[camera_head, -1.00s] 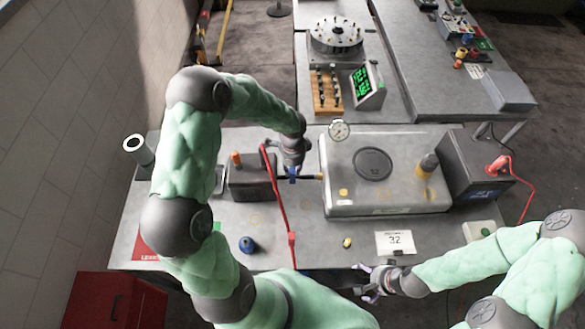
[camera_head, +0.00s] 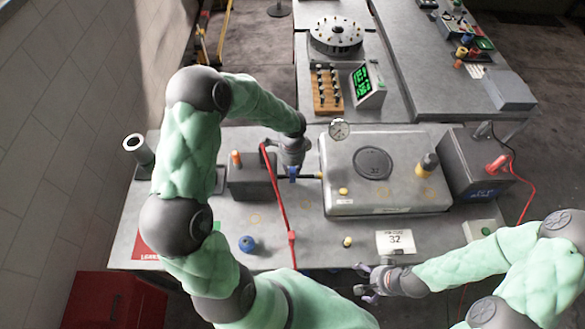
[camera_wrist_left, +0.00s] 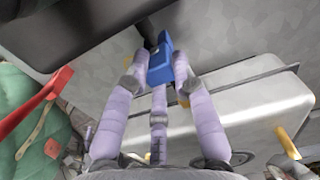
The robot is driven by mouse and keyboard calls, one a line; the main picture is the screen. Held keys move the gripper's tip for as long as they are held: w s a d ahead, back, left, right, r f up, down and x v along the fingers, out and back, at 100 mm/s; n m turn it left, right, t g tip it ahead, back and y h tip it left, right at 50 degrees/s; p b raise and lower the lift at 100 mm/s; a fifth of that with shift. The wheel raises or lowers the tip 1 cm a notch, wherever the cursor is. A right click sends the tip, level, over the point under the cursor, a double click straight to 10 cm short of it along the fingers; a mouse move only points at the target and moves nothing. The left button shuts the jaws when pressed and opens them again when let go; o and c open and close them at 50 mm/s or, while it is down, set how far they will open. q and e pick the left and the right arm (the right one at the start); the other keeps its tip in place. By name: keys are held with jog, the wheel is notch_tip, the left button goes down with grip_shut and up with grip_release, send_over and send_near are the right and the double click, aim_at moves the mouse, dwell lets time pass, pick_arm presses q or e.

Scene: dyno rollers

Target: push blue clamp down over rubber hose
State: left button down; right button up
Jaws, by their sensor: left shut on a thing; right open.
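The blue clamp (camera_head: 293,172) is at the tip of my left gripper (camera_head: 293,166), between the dark box on the left and the grey metal case. In the left wrist view the blue clamp (camera_wrist_left: 160,66) sits between the purple fingers of my left gripper (camera_wrist_left: 160,80), which is shut on it. The black rubber hose (camera_head: 308,177) runs by the clamp toward the grey case; in the left wrist view a dark piece of it (camera_wrist_left: 148,34) shows at the clamp. I cannot tell how far the clamp is over the hose. My right gripper (camera_head: 367,281) is open and empty at the bench's front edge.
The grey case (camera_head: 385,180) with a gauge (camera_head: 340,130) stands to the right of the clamp. The dark box (camera_head: 250,180) stands left. A red bar (camera_head: 278,195) runs close beside my left gripper. A blue knob (camera_head: 247,244) and a "32" card (camera_head: 395,242) lie in front.

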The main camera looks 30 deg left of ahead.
pick_arm(q)
jog(key=c, duration=1)
grip_release()
jog(key=shift+f, duration=0.15)
jog(key=shift+o, duration=0.2)
notch_tip(320, 180, up, 12)
